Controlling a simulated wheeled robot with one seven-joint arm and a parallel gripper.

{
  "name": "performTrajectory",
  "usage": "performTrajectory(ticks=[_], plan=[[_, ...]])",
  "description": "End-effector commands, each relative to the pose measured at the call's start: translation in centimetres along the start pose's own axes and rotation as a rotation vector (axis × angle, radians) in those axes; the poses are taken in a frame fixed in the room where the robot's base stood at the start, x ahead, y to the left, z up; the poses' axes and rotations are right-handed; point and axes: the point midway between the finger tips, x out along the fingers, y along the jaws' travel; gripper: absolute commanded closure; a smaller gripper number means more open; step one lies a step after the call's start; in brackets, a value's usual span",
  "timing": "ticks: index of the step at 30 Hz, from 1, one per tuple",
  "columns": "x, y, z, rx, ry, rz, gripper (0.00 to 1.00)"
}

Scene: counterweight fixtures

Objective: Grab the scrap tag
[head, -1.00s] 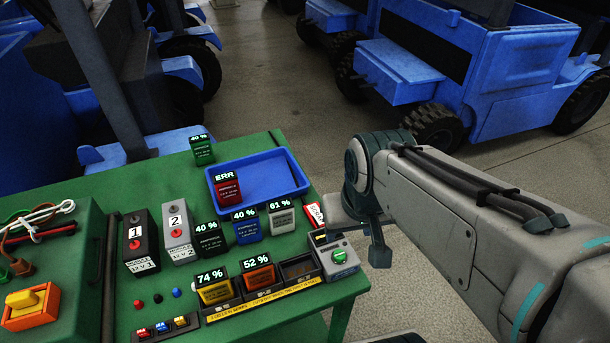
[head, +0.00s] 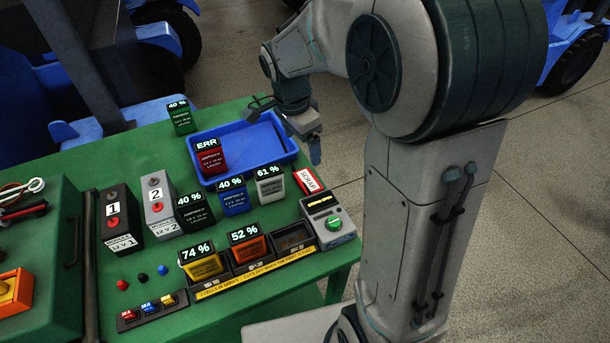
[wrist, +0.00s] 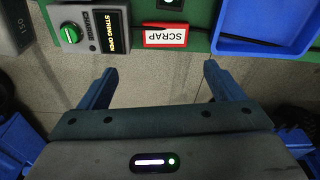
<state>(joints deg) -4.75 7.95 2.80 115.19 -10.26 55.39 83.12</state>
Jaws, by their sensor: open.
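The scrap tag is a small white card with a red border and the word SCRAP. In the head view the scrap tag (head: 308,180) lies at the right edge of the green table, behind the charger unit. In the wrist view the scrap tag (wrist: 166,36) is at the top middle, label readable. My gripper (wrist: 160,69) is open and empty, its two blue fingers apart. The tag shows beyond the fingertips, between their lines, and is not touched.
A blue tray (head: 262,141) holds a red ERR battery (head: 211,157). Close to the tag stand a white 61 % battery (head: 269,185) and the charger (head: 328,222) with a green knob. Other batteries and two modules stand left.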

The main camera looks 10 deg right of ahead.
Motion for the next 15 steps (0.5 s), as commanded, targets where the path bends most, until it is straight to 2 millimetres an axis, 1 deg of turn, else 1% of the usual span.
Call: performTrajectory(ticks=[1,3,5,8,15], plan=[[0.6,-0.5,0.0,0.029,0.002,0.007,0.13],[0.9,-1.0,0.0,0.064,0.004,0.012,0.13],[1.2,-1.2,0.0,0.083,0.005,0.015,0.13],[2.4,-1.3,0.0,0.095,0.006,0.02,0.13],[7.0,-1.1,0.0,0.093,0.005,0.021,0.13]])
